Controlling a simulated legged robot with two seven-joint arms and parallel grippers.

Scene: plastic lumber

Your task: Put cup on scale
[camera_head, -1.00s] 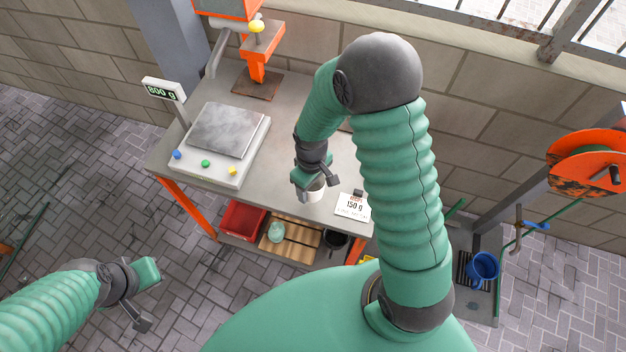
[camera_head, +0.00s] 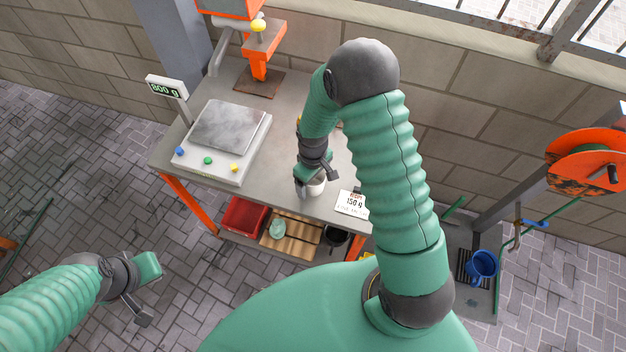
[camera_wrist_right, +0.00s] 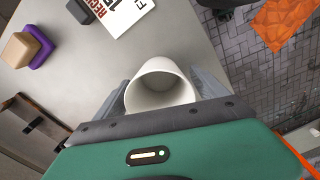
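The white cup (camera_wrist_right: 160,88) is between the two fingers of my right gripper (camera_wrist_right: 162,96) in the right wrist view. The fingers lie close along both sides; whether they press on it I cannot tell. In the head view the cup (camera_head: 316,188) shows at the table's front edge, partly hidden by my right gripper (camera_head: 315,181). The scale (camera_head: 224,128) stands on the left part of the table, its metal plate empty. Its display (camera_head: 165,89) reads 800 g. My left gripper (camera_head: 150,294) is open and empty, away from the table at the lower left.
A recipe card (camera_head: 352,203) reading 150 g lies right of the cup. An orange press (camera_head: 262,45) stands behind the scale. A brown block (camera_wrist_right: 20,49) and a purple block (camera_wrist_right: 40,45) sit on the table (camera_head: 270,155). The tabletop between cup and scale is clear.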

